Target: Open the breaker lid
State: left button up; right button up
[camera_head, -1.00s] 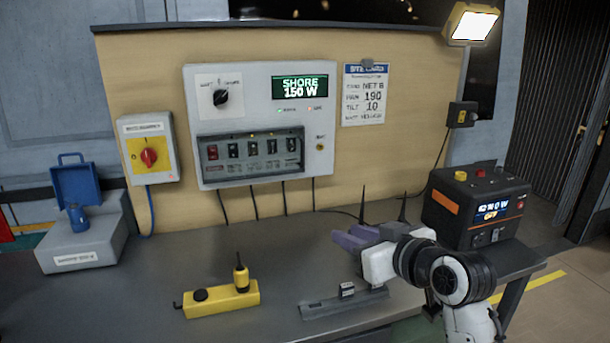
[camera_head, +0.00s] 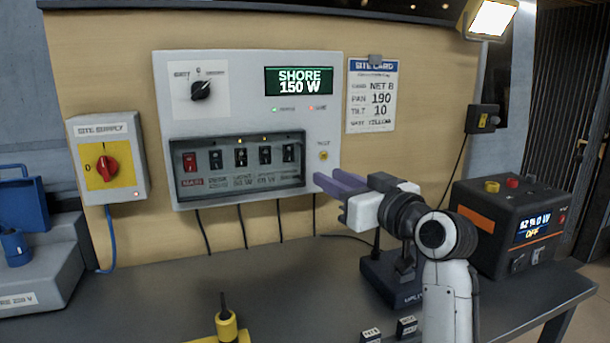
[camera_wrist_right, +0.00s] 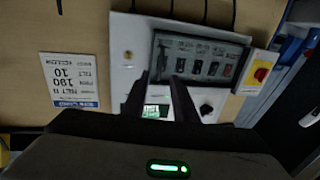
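The breaker lid (camera_head: 238,193) is a dark-framed, see-through cover low on the grey wall panel (camera_head: 240,110). It looks closed over a row of breakers, one red and several black. It also shows, upside down, in the right wrist view (camera_wrist_right: 198,58). My right gripper (camera_head: 330,183) has purple fingers pointing left, just right of the panel's lower right corner in the head view. In the right wrist view its fingers (camera_wrist_right: 161,85) are apart with nothing between them, appearing over the panel. I cannot tell its exact distance from the lid. My left gripper is not in view.
A red rotary switch box (camera_head: 107,160) hangs left of the panel. A site card (camera_head: 372,95) is on the right. A black power unit (camera_head: 510,225) and a yellow tool (camera_head: 228,325) stand on the bench (camera_head: 290,275). Cables hang below the panel.

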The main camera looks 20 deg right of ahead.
aim_at(304, 165)
jog(key=x, duration=0.9)
jog(key=shift+w+a, duration=0.15)
jog(key=shift+w, duration=0.1)
grip_shut()
dwell(1.0)
